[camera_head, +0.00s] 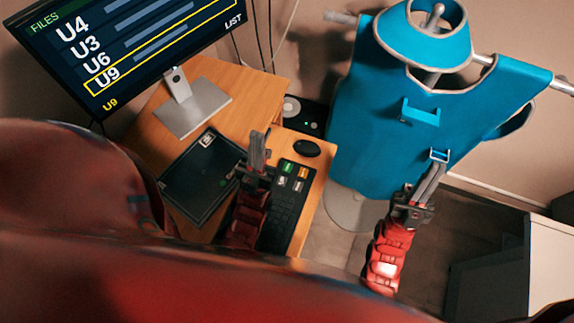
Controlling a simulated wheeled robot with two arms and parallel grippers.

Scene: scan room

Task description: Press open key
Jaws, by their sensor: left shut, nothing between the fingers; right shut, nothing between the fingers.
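A black keyboard (280,221) lies at the desk's front right. Its upper end has a few larger coloured keys: a green key (287,167), an orange key (303,172) and paler ones below. Their labels are too small to read, so I cannot tell which is the open key. My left gripper (257,137) is shut and empty, just left of these keys, and partly covers the keyboard's left side. Its height above the desk is unclear. My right gripper (438,165) is shut and empty, away from the desk in front of the blue apron.
The monitor (140,45) shows a FILES list with U9 outlined in yellow and the word LIST. A dark pad (203,172) and a black mouse (306,148) lie on the wooden desk (262,88). A blue apron (375,115) hangs on a stand at right.

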